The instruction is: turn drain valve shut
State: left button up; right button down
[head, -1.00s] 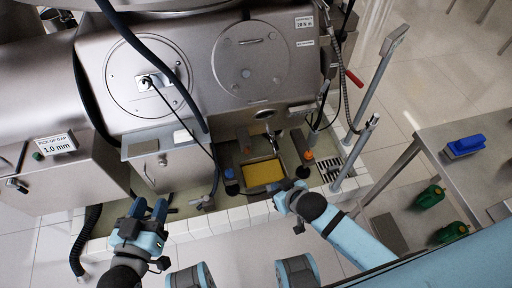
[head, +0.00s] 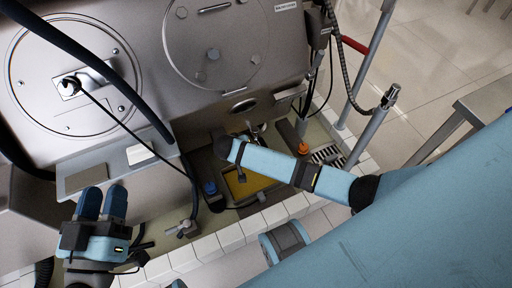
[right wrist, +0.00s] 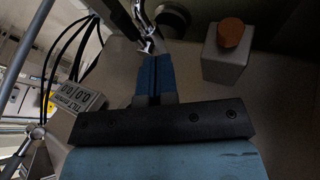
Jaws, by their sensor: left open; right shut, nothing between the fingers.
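A bright metal valve part with a lever (right wrist: 145,38), which looks like the drain valve, is just beyond the fingertips of my right gripper (right wrist: 154,60) in the right wrist view. I cannot tell whether they touch. The right fingers are shut with nothing between them. In the head view the metal fitting (head: 256,130) below the machine is partly hidden by my right arm, and the right gripper itself is hidden there. My left gripper (head: 101,203) is open and empty at the lower left, away from the fitting.
A yellow-bottomed tray (head: 240,186) lies under my right arm. A block with an orange cap (right wrist: 226,55) stands right of the right fingers. A blue-capped item (head: 211,190) and a small floor valve (head: 185,229) are left of the tray. A tilt display (right wrist: 82,98) is at left.

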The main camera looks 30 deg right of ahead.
aim_at(260, 138)
pick_arm(q)
notch_tip(260, 138, down, 7)
jog(key=g+b, duration=0.2)
jog(key=b, duration=0.1)
jog(key=shift+d+r+m+g+b, duration=0.2)
jog(key=shift+d+m+g+b, duration=0.1)
jog(key=shift+g, duration=0.1)
pick_arm(e)
jog(key=w+d+f, duration=0.1)
jog(key=d+f, duration=0.4)
jog(key=d, duration=0.1)
jog(key=shift+w+d+f, duration=0.2)
jog(key=shift+w+f, duration=0.1)
pick_arm(q)
jog(key=shift+w, duration=0.1)
